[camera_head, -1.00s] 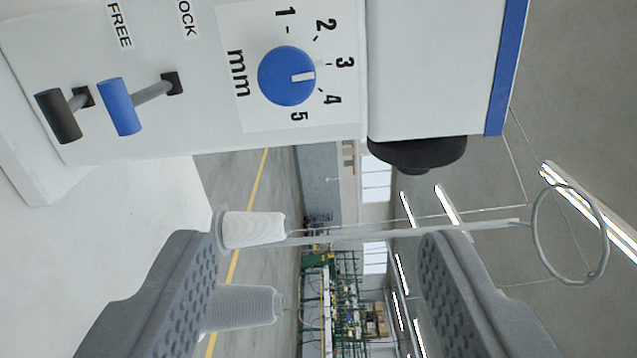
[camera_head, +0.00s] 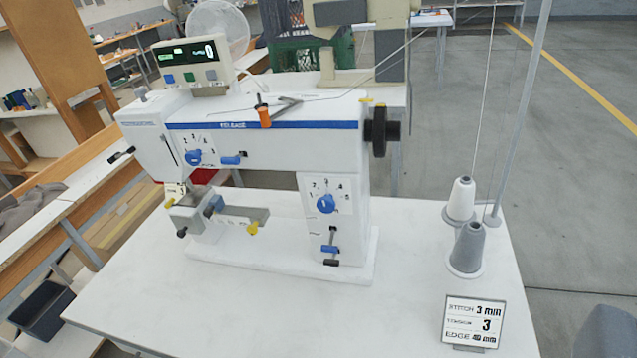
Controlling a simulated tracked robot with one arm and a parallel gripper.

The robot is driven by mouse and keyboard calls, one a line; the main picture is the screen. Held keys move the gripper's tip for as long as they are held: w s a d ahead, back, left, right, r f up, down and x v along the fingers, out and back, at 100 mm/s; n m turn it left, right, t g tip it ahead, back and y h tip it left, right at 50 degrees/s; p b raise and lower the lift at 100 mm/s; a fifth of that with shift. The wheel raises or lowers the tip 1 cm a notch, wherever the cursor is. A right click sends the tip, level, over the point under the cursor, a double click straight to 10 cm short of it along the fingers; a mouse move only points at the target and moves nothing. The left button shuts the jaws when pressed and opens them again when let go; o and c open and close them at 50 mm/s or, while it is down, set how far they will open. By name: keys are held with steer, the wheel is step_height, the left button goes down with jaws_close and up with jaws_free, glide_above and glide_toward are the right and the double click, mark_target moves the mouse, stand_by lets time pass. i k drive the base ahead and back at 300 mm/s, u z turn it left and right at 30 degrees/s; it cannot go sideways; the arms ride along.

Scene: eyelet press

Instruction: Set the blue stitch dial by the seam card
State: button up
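The blue stitch dial (camera_head: 326,203) sits on the lower right of the white machine's front, on a white numbered plate. Its pointer is too small to read now. The seam card (camera_head: 473,322) stands at the table's right front and reads stitch 3 mm, tension 3; its edge line is hard to read, perhaps 40 mm. A second blue dial (camera_head: 193,157) with its own scale is on the machine's upper left. My gripper is not visible in this view.
A blue lever (camera_head: 330,249) and a black lever (camera_head: 331,262) are below the stitch dial. A black handwheel (camera_head: 382,131) juts from the machine's right end. Thread cones (camera_head: 467,248) and a thin pole (camera_head: 522,110) stand to the right. The front of the white table (camera_head: 230,320) is clear.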

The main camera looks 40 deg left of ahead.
mark_target(325, 204)
steer(key=z, duration=0.95)
steer(key=k, duration=0.8)
steer(key=u, duration=0.7)
steer(key=i, duration=1)
steer(key=z, duration=0.05)
